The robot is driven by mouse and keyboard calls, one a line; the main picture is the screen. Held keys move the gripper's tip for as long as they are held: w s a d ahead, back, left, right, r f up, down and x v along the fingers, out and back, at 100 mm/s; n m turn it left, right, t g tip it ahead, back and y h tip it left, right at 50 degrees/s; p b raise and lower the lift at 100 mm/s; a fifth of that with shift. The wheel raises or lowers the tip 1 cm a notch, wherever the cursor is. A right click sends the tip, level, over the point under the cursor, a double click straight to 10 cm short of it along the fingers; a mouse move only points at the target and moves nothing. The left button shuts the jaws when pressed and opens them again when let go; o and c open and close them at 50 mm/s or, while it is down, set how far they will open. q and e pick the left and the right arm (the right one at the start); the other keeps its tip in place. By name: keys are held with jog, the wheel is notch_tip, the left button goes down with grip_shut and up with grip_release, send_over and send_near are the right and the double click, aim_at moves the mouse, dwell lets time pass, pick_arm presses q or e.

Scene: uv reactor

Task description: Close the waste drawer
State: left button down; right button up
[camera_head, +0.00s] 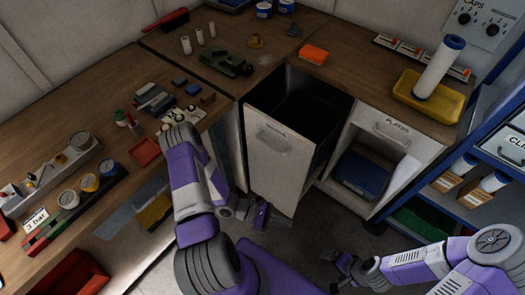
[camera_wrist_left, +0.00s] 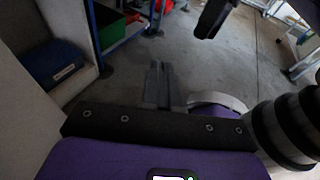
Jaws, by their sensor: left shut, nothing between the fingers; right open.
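The waste drawer (camera_head: 270,170) stands pulled out from the corner cabinet in the head view. It has a pale front with a handle (camera_head: 268,142) and a dark open interior (camera_head: 305,108). My left gripper (camera_head: 268,215) is low, by the bottom of the drawer front, with its fingers shut and empty. Whether it touches the front cannot be told. Its closed fingers show in the left wrist view (camera_wrist_left: 158,85) over the grey floor. My right gripper (camera_head: 342,268) is open and empty, low over the floor to the right of the drawer.
The workbench (camera_head: 65,140) with gauges and small parts runs along the left. A cabinet (camera_head: 392,128) with an open niche holding a blue box (camera_head: 362,172) stands right of the drawer. A blue shelf rack (camera_head: 440,205) is at the far right. Floor in front is partly clear.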

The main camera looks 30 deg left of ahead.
pick_arm(q)
jog(key=w+a+n+t+y, duration=0.55)
jog(key=a+n+t, duration=0.3)
jog(key=a, duration=0.35)
jog(key=n+t+y, duration=0.4)
jog(key=y, duration=0.4)
send_near(268, 148)
jog(key=shift+h, duration=0.25)
jog(key=w+b, duration=0.1)
jog(key=w, duration=0.6)
